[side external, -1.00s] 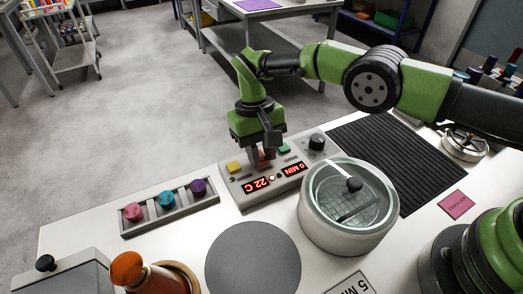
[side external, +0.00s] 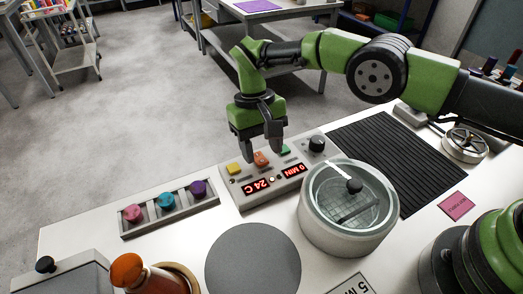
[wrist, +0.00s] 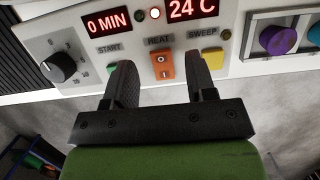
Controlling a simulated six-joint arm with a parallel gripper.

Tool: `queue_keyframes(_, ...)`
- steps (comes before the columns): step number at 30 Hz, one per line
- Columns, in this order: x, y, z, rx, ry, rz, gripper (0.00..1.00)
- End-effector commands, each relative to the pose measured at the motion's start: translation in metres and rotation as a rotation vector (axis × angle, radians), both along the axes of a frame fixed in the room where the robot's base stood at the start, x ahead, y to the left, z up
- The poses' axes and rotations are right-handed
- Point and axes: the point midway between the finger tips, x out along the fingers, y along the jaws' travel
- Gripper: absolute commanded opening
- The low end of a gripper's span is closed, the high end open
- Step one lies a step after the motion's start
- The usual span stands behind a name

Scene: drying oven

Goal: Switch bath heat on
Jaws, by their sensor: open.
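The orange HEAT rocker switch (side external: 261,159) is on the grey control panel (side external: 242,199), between the yellow and green buttons. In the wrist view the rocker (wrist: 161,64) shows O and I marks, and I cannot tell surely which end is pressed. A lamp (wrist: 155,13) above it glows. The temperature display (wrist: 193,9) reads 24 C and the timer display (wrist: 108,23) reads 0 MIN. My gripper (side external: 262,149) is above the panel, open and empty. In the wrist view its fingers (wrist: 160,67) appear either side of the rocker.
The green START button (wrist: 113,68) and yellow SWEEP button (wrist: 213,60) are close to my fingers. A black knob (side external: 317,143) is at the panel's end. A round glass-lidded bath (side external: 312,231) stands beside it. A rack with coloured knobs (side external: 126,231) is left.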

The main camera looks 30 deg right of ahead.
Motion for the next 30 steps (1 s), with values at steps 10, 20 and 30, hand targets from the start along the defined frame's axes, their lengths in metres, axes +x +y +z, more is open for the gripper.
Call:
queue_keyframes(10,0.001,0.000,0.067,0.001,-0.004,0.000,0.51)
queue_keyframes(20,0.000,0.000,0.083,0.000,0.000,-0.001,0.51)
queue_keyframes(30,0.000,0.000,0.083,0.001,-0.001,-0.001,0.51)
